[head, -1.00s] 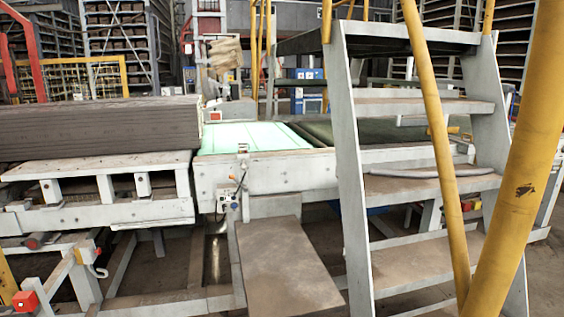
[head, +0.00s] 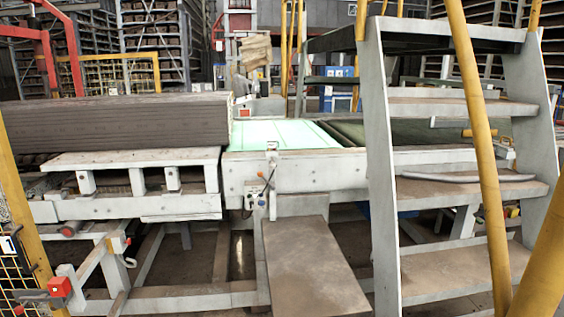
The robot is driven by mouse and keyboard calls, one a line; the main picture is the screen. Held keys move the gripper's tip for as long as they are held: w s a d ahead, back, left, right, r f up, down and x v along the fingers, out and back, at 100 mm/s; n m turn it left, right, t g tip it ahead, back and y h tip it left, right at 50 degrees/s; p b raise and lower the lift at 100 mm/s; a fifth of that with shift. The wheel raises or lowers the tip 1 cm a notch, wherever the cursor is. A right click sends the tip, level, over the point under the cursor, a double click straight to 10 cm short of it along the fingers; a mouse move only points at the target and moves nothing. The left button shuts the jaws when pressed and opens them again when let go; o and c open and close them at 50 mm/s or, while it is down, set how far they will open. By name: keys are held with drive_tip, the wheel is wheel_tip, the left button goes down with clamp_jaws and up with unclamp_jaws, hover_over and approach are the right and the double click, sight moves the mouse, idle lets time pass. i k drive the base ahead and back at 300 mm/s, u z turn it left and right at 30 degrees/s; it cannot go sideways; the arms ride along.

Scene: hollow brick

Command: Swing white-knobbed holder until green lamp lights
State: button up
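I cannot make out a white-knobbed holder or a lit green lamp for certain. A small switch unit (head: 254,199) with an orange part above it is fixed to the front of the white conveyor frame (head: 310,176), near the middle of the head view. It is too small to tell its parts. At the lower left, a red box (head: 60,287) with a grey bar sits by a yellow post. A white-and-black fitting (head: 9,246) shows at the left edge. My gripper is not in view.
White steps (head: 385,180) with yellow handrails (head: 480,150) block the right side. A long grey-brown stack (head: 115,125) lies on the conveyor at left. A yellow post (head: 22,215) with black mesh stands at near left. A brown sloping plate (head: 312,270) lies low in the middle.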

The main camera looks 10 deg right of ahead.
sight(271, 157)
drive_tip(key=u, duration=0.55)
drive_tip(key=i, duration=0.75)
drive_tip(key=u, duration=0.75)
